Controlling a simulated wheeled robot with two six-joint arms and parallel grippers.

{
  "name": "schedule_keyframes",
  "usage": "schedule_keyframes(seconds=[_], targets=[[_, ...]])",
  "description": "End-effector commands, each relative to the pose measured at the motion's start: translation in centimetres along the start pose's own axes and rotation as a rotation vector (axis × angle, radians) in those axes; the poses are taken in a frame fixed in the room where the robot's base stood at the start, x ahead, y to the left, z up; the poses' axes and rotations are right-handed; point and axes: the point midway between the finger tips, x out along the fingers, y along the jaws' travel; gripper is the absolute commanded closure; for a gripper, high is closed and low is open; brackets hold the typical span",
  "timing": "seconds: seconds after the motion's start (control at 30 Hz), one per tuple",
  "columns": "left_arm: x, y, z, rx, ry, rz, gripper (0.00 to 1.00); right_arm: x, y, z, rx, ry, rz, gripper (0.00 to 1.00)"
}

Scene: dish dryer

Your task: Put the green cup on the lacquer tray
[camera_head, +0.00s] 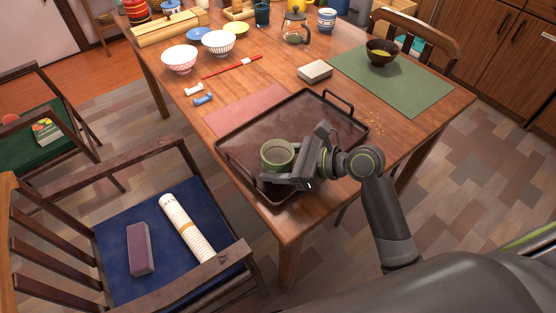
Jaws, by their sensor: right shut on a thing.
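The green cup (277,156) is upright between the fingers of my right gripper (284,168), which is shut on it. The cup and gripper are over the near part of the dark lacquer tray (265,117). I cannot tell whether the cup's base touches the tray, because the gripper hides it. The tray lies on the wooden table near its front edge and has raised rims and a handle at the far right. My left gripper is not in view.
A green mat (420,92) with a dark bowl (381,53) lies right of the tray. A small box (315,71), red chopsticks (230,67) and bowls (180,59) are farther back. A chair (120,250) stands at the table's left front. The tray's back half is clear.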

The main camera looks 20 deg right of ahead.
Motion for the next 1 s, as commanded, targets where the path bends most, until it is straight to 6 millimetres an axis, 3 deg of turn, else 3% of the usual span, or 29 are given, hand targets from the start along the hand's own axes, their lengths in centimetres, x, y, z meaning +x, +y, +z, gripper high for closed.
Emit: schedule_keyframes(seconds=[0.1,0.5,0.57,1.0], targets=[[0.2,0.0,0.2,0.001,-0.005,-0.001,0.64,0.0,0.0,-0.1,0.0,0.0,0.0,0.29],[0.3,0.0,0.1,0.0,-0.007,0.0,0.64,-0.1,0.0,0.1,-0.002,0.0,0.0,0.29],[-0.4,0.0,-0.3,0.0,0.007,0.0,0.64,-0.8,-0.1,0.1,-0.003,0.005,-0.002,0.29],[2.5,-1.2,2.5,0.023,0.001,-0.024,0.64,-7.1,0.0,0.2,-0.002,0.006,-0.001,0.29]])
